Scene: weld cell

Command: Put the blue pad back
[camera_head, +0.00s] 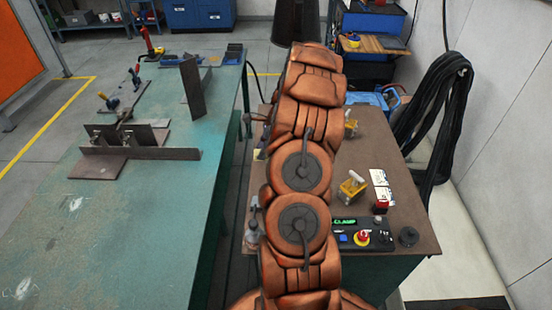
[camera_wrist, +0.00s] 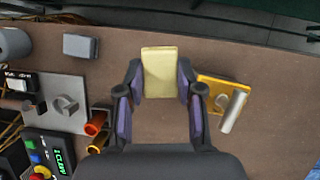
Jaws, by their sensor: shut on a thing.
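My gripper (camera_wrist: 159,86) is shut on a pale yellow, block-shaped pad (camera_wrist: 159,72) in the wrist view. Its dark fingers, with purple-blue inner faces, press on both sides of the pad, above or on the brown bench top (camera_wrist: 262,125); I cannot tell if the pad touches the bench. No clearly blue pad shows. A small grey-blue block (camera_wrist: 80,46) lies at the upper left of the wrist view, apart from the gripper. In the head view my copper-coloured arm hides the gripper and the held pad.
A yellow fixture with a pale handle (camera_wrist: 222,98) stands close right of the gripper. Left are a grey plate with a bracket (camera_wrist: 62,103), orange tubes (camera_wrist: 97,124) and a control panel (camera_head: 362,234). A green table (camera_head: 110,235) with welded plates stands left; black cables (camera_head: 436,115) hang right.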

